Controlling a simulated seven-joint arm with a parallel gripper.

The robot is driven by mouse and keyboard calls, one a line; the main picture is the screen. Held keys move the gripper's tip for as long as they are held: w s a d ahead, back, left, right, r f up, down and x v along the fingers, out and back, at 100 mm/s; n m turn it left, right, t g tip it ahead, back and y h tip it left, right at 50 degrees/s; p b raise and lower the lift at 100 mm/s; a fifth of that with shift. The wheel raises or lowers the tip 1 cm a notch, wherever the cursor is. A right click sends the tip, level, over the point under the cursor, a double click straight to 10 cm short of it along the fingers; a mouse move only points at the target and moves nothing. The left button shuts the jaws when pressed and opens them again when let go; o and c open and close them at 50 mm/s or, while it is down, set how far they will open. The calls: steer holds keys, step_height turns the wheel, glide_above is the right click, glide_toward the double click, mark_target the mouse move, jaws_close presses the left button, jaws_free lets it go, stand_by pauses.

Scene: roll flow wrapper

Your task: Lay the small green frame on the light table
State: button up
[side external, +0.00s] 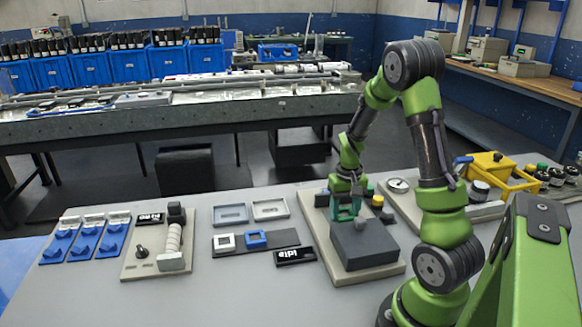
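My gripper (346,212) points down over the beige station at the centre right. A teal-green piece (346,216), which looks like the small green frame, is at its fingertips, and the fingers appear shut on it. The fingers partly hide it. Just in front stands a dark grey block with a flat, bare top (364,238). It may be the light table, but no lit surface shows. The piece is beside or above the block's back left edge; I cannot tell whether they touch.
A dark strip (284,238) left of the station carries a white frame (225,241) and a blue frame (256,239); its right end is bare. Two grey trays (230,214) lie behind. A black label plate (295,256) lies between strip and station. Yellow and green knobs stand near my gripper.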

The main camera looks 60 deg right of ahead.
mark_target(344, 215)
steer(key=o, duration=0.4)
step_height(344, 215, up, 12)
steer(key=s+a+r+n+t, duration=0.1)
steer(key=a+r+t, duration=0.1)
steer(key=a, duration=0.7)
steer(key=s+a+r+n+t+y, duration=0.1)
steer(key=a+r, duration=0.3)
steer(key=a, duration=0.4)
steer(key=s+a+r+n+t+y, duration=0.1)
steer(key=a+r+n+t, duration=0.2)
steer(key=a, duration=0.6)
steer(key=shift+s+a+t, duration=0.2)
steer(key=shift+a+t, duration=0.15)
steer(key=shift+t, duration=0.25)
